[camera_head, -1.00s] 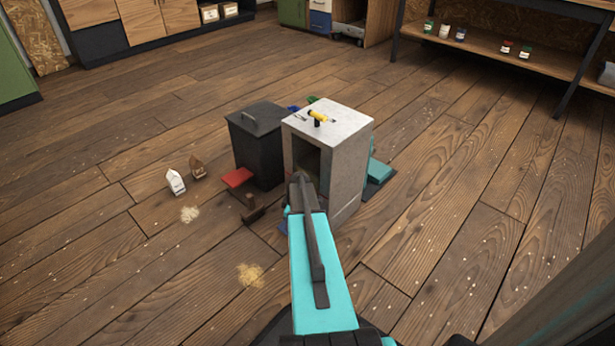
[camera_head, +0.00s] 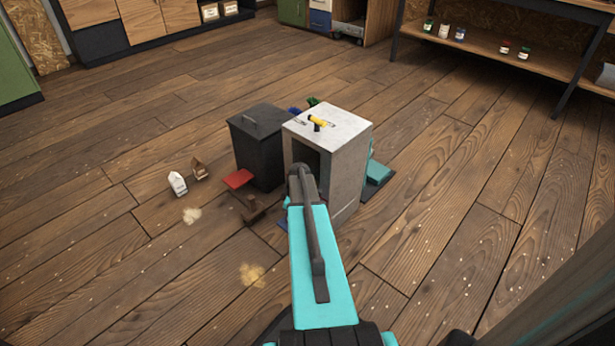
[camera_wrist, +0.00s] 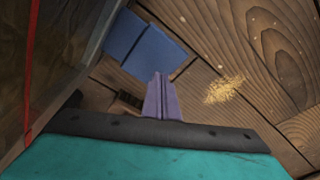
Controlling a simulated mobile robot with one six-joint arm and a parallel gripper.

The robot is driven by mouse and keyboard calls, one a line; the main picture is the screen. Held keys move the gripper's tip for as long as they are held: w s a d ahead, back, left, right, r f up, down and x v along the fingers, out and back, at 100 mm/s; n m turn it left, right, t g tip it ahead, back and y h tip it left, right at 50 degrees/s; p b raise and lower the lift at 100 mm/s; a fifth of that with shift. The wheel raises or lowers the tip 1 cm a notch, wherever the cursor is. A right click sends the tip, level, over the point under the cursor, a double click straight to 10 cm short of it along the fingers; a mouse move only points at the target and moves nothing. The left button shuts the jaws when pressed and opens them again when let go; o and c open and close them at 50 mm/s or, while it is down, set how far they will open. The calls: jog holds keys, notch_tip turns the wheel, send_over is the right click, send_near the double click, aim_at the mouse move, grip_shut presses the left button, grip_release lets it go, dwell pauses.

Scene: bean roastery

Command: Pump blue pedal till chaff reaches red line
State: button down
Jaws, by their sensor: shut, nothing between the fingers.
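The blue pedal (camera_wrist: 145,48) lies low by the floor in the wrist view. A sliver of it (camera_head: 283,224) shows at the foot of the grey cabinet (camera_head: 349,165) in the head view. My gripper (camera_wrist: 158,82) is shut and empty, its tip just short of the pedal in the picture; I cannot tell whether they touch. The red line (camera_wrist: 30,75) runs along a see-through panel (camera_wrist: 62,45) at the left of the wrist view. The chaff level behind the panel cannot be made out. My arm hides the gripper and the cabinet's lower front in the head view.
A black lidded bin (camera_head: 257,150) with a red pedal (camera_head: 238,179) stands left of the cabinet. A yellow-handled tool (camera_head: 317,122) lies on the cabinet. White (camera_head: 177,183) and brown (camera_head: 200,170) bags and chaff piles (camera_head: 252,275) are on the floor.

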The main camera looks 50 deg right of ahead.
jog(key=shift+r+p, duration=0.8)
jog(key=shift+r, duration=0.7)
